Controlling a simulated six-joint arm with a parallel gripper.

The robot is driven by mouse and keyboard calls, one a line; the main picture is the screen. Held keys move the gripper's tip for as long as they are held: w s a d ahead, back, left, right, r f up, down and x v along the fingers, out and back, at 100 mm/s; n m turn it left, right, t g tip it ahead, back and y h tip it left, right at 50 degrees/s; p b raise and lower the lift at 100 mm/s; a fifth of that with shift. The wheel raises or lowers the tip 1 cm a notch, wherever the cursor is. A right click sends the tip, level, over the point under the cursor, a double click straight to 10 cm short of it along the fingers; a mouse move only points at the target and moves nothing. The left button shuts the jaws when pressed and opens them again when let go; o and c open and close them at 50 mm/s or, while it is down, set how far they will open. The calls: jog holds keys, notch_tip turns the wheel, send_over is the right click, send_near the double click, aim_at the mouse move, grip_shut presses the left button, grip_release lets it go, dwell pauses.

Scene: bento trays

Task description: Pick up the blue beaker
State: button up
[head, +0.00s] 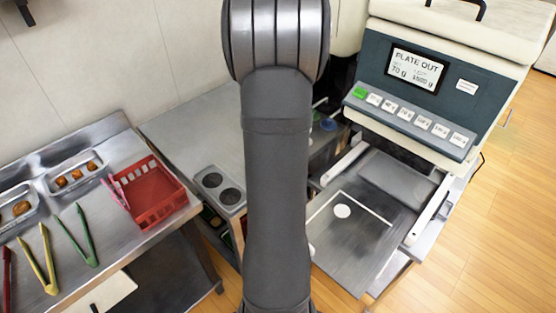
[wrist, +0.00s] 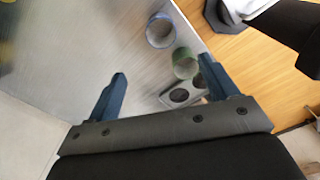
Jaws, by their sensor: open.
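The blue beaker (wrist: 160,31) stands on the metal surface near the top middle of the wrist view, its open mouth facing the camera. A green beaker (wrist: 185,64) is just below and right of it. My gripper (wrist: 162,70) is open and empty, its two blue fingers spread wide. The blue beaker is beyond the fingertips and apart from them. In the head view a small blue round shape (head: 328,124) shows just right of my arm, partly hidden; I cannot tell for certain that it is the beaker. My arm hides my gripper there.
A holder with two round holes (head: 220,187) sits on the counter left of my arm. A red basket (head: 150,194), yellow tongs (head: 47,262) and green tongs (head: 82,240) are on the left table. A "PLATE OUT" machine (head: 415,85) stands at the right.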

notch_tip(320, 180, down, 17)
jog(key=shift+s+f, duration=0.1)
dwell(0.5)
jog(key=c, duration=1)
